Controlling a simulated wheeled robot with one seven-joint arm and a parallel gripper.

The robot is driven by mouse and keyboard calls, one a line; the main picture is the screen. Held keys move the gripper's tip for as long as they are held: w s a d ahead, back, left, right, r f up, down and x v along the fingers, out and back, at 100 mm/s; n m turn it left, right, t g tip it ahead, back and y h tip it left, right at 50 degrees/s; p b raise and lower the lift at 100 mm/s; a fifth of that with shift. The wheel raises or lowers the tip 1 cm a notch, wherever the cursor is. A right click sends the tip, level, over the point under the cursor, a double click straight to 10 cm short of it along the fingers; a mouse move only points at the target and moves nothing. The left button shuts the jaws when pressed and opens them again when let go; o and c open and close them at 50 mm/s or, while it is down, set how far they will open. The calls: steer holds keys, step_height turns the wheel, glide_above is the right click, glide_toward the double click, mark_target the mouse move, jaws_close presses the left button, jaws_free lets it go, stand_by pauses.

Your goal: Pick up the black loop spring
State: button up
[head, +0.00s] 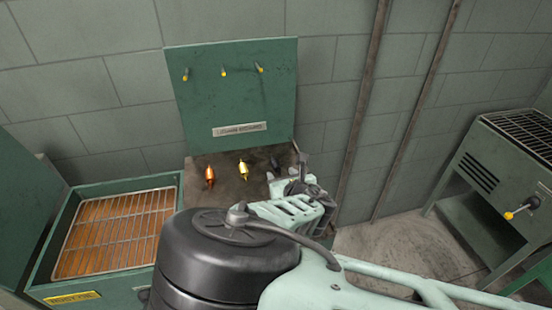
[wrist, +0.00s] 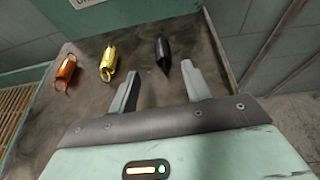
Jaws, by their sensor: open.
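The black loop spring (wrist: 163,55) lies on the brown bench top in the wrist view, beyond and between the tips of my gripper (wrist: 158,78). It also shows as a small dark shape in the head view (head: 275,164), partly hidden by my gripper (head: 289,181). The two jaws are apart with nothing between them. The spring appears just ahead of the jaws; I cannot tell the height gap. A gold spring (wrist: 108,62) and a copper spring (wrist: 65,72) lie to its left, both with loops at their ends.
The bench top (head: 225,190) has a green back panel (head: 236,95) with several yellow-tipped pegs. A green bin with a wire rack (head: 115,232) stands at the left. A green machine with a grille (head: 500,160) stands at the right.

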mark_target(279, 169)
steer(key=x, duration=0.1)
steer(key=p+x, duration=0.1)
steer(key=x, duration=0.1)
steer(key=p+x, duration=0.1)
steer(key=x, duration=0.1)
steer(key=shift+w+d, duration=0.15)
steer(key=shift+d, duration=0.1)
steer(key=shift+w+a+f, duration=0.15)
steer(key=shift+w+f, duration=0.05)
steer(key=shift+w, duration=0.1)
jaws_close()
